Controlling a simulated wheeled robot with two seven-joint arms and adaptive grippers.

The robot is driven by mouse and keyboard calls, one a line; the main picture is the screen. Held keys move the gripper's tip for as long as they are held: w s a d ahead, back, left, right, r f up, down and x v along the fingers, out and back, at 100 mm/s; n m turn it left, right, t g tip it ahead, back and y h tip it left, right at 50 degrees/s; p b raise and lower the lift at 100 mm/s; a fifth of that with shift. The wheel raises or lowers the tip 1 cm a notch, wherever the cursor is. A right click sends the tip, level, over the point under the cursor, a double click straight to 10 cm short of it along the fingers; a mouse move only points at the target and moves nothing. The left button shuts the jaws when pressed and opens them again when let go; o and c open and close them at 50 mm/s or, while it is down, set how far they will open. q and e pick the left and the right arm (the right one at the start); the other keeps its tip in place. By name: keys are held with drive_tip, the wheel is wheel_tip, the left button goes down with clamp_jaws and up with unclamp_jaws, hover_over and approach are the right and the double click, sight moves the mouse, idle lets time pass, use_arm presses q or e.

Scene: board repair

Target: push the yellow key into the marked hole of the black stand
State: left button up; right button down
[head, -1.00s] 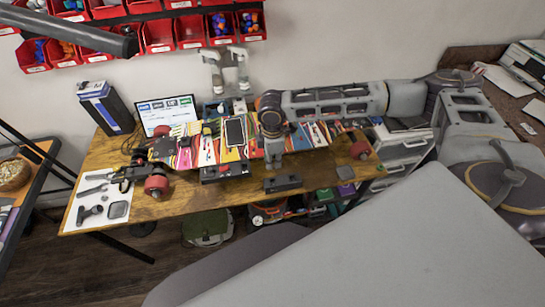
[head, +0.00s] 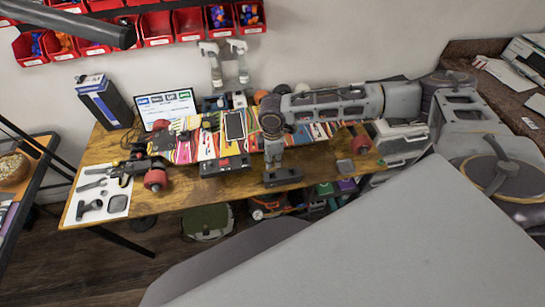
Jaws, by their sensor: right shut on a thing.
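The marked hole cannot be made out. My left gripper is not in view.
Tools lie on a white sheet (head: 118,204) at left. A laptop (head: 166,106) stands behind.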

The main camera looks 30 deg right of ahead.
drive_tip(key=shift+f+b, duration=0.45)
drive_tip(key=shift+f, duration=2.1)
drive_tip(key=shift+f, duration=0.7)
idle(0.4)
drive_tip(key=shift+p, duration=0.75)
idle(0.4)
drive_tip(key=shift+f+p, duration=0.3)
drive_tip(key=shift+f, duration=0.1)
idle(1.2)
drive_tip(key=shift+f+p, duration=0.15)
drive_tip(key=shift+p, duration=0.25)
idle(1.2)
